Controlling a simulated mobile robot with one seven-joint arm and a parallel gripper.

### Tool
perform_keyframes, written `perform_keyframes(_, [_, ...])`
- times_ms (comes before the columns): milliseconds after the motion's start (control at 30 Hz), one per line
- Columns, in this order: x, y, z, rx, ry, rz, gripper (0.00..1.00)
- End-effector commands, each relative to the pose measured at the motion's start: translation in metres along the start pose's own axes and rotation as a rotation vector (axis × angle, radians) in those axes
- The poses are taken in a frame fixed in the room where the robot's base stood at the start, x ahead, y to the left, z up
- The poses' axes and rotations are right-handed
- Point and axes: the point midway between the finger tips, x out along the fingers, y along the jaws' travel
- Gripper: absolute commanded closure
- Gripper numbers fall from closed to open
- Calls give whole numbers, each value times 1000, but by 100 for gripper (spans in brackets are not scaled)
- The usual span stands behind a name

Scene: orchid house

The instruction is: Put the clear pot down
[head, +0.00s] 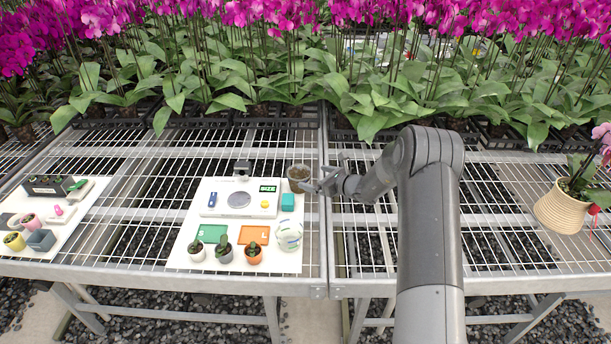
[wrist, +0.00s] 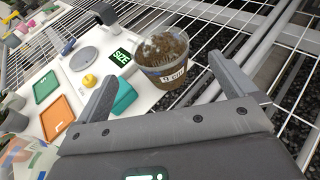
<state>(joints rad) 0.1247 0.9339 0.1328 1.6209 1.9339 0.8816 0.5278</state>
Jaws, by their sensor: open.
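The clear pot (head: 299,174), filled with brown bark and bearing a printed label, appears upright at the right edge of the white board. In the wrist view the clear pot (wrist: 168,72) lies ahead of and between the fingertips. My gripper (head: 314,180) is open just right of the pot, its fingers pointing left towards it. In the wrist view the two fingers of my gripper (wrist: 164,70) are spread, with gaps visible at the pot's sides. I cannot tell whether the pot's base rests fully on the board or partly over the mesh.
Wire mesh right of the board is clear. A ribbed cream pot (head: 562,212) stands far right.

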Motion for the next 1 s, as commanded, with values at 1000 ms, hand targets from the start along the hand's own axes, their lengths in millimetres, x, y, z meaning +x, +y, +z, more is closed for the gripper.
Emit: perform_keyframes(1000, [-144,126,137,-760,162,328,0])
